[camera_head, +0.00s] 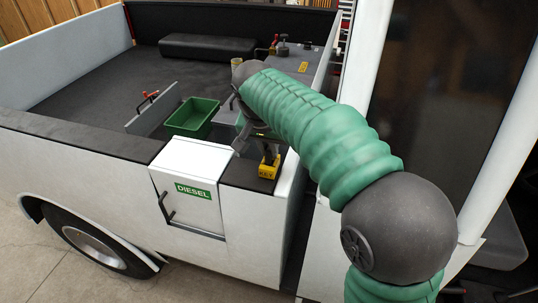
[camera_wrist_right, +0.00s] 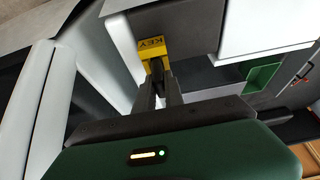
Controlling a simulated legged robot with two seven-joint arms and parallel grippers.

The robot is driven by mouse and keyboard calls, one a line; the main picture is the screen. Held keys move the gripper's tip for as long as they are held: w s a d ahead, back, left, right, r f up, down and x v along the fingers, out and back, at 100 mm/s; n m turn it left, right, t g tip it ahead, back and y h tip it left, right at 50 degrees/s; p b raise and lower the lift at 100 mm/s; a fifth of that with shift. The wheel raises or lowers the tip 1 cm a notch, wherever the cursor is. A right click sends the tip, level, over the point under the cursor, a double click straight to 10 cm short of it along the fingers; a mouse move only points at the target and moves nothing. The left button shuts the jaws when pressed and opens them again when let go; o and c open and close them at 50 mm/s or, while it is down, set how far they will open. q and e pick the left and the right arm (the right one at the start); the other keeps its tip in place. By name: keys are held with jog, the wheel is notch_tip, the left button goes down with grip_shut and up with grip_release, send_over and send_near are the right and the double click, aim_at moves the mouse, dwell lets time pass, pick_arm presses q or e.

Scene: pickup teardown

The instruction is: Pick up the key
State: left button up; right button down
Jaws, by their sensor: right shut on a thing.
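The key is a small yellow block marked KEY (camera_head: 267,172). It shows in the head view at the dark top of the truck's side, just right of the white DIESEL door. My right gripper (camera_head: 268,158) comes down from above and is shut on the key's upper part. In the right wrist view the yellow block (camera_wrist_right: 152,47) sits at the ends of the dark fingers (camera_wrist_right: 157,70). I cannot tell whether the key touches the surface below. My left gripper is not in view.
A white DIESEL box (camera_head: 187,172) with a dark handle stands left of the key. A green bin (camera_head: 191,118) sits in the truck bed behind it. Bottles and small items stand on a grey cabinet (camera_head: 312,62). A white pillar and dark window are at the right.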

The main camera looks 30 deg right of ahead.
jog(key=shift+d, duration=0.25)
jog(key=shift+a, duration=0.1)
